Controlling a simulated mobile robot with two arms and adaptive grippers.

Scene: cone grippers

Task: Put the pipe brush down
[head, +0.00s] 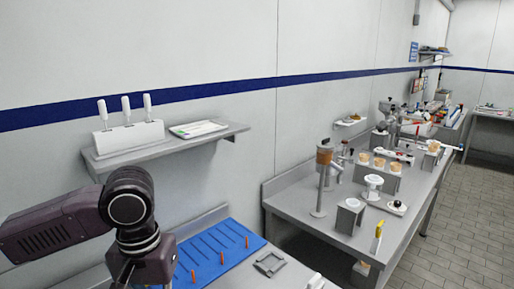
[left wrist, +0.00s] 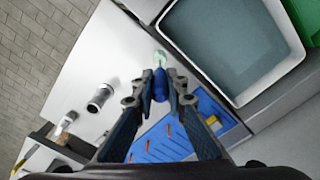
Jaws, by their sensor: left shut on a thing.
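My left gripper (left wrist: 161,84) is shut on the pipe brush (left wrist: 160,60) in the left wrist view. The brush has a blue grip between the fingertips and a pale greenish head pointing away from the gripper. It is held over or near the white worktop, beside the grey basin; whether it touches the surface I cannot tell. In the head view my left arm comes in from the left and bends down at the bottom edge; its gripper and the brush are out of frame. My right gripper is in neither view.
A blue mat (head: 212,252) with slots and orange pegs lies on the near bench; it also shows in the left wrist view (left wrist: 207,107). A wall shelf (head: 170,146) hangs above the mat.

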